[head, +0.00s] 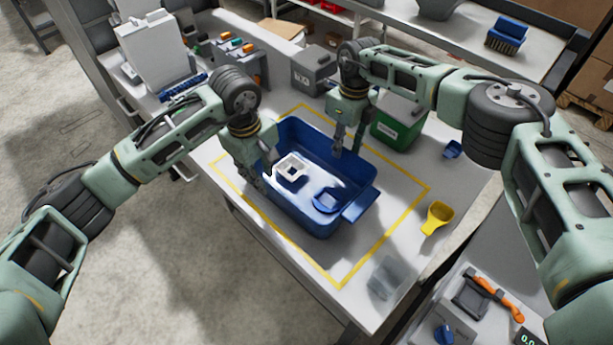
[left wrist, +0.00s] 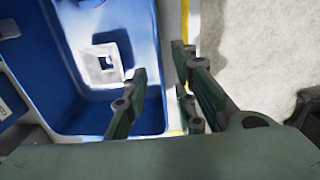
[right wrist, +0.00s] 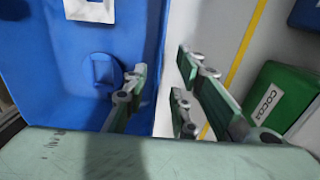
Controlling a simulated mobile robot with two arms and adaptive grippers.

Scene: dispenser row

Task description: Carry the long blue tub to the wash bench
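The long blue tub (head: 300,217) stands on a grey-white bench top inside a yellow-taped outline. A white square piece with a hole (head: 291,169) and a small blue item (head: 326,201) lie in it. My left gripper (head: 257,180) is at the tub's left long wall. In the left wrist view its fingers (left wrist: 160,92) are apart, one over the inside and one outside the wall. My right gripper (head: 346,146) is at the opposite long wall. In the right wrist view its fingers (right wrist: 162,85) are also apart, either side of the wall. I cannot tell whether any finger touches it.
A green box (head: 397,130) labelled cocoa stands close behind the right gripper. A yellow scoop (head: 437,216) and a clear container (head: 385,278) lie right of the outline. A grey box (head: 312,72) and a rack (head: 235,55) stand at the back. Floor is open at left.

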